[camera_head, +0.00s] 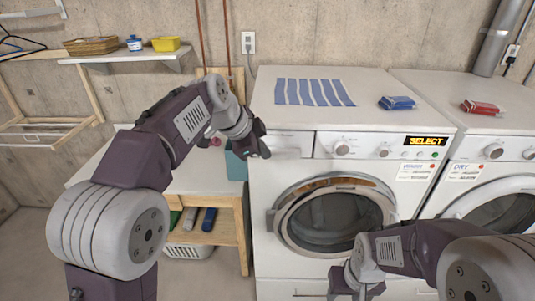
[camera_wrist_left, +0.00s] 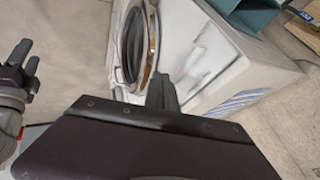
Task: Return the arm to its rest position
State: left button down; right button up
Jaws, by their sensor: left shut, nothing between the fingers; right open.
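My left arm (camera_head: 185,125) reaches up from the left. Its gripper (camera_head: 262,148) is in front of the left end of the washer's control panel, shut and empty. In the left wrist view its fingers (camera_wrist_left: 162,94) are together, with the washer (camera_wrist_left: 205,65) behind them. I cannot tell whether they touch the machine. My right gripper (camera_head: 340,284) is low at the bottom of the head view, in front of the washer's lower part. It also shows at the left edge of the left wrist view (camera_wrist_left: 22,62), with its fingers apart and empty.
The washer (camera_head: 290,241) has a round door, which looks closed, and a lit SELECT display (camera_head: 427,141). A striped cloth (camera_head: 314,92) and a blue packet (camera_head: 397,103) lie on top. A dryer (camera_head: 448,97) stands right. A side table (camera_head: 90,177) stands left, near my left arm.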

pick_arm(q)
jog(key=s+a+f+n+g+y, duration=0.1)
jog(key=s+a+f+n, duration=0.4)
jog(key=s+f, duration=0.3)
jog(key=s+a+f+n+g+y+b, duration=0.1)
jog(key=s+a+f+n, duration=0.3)
jog(key=f, duration=0.7)
jog(key=s+a+f+n+g+y+b, duration=0.1)
jog(key=s+a+f+n+g+y, duration=0.1)
jog(key=s+a+f+n, duration=0.3)
jog(key=s+f+n, duration=0.3)
jog(key=s+f, duration=0.1)
jog(key=s, duration=0.3)
jog(key=shift+a+f+g, duration=0.3)
jog(key=shift+f, duration=0.1)
jog(key=shift+s, duration=0.25)
jog(key=shift+w, duration=0.1)
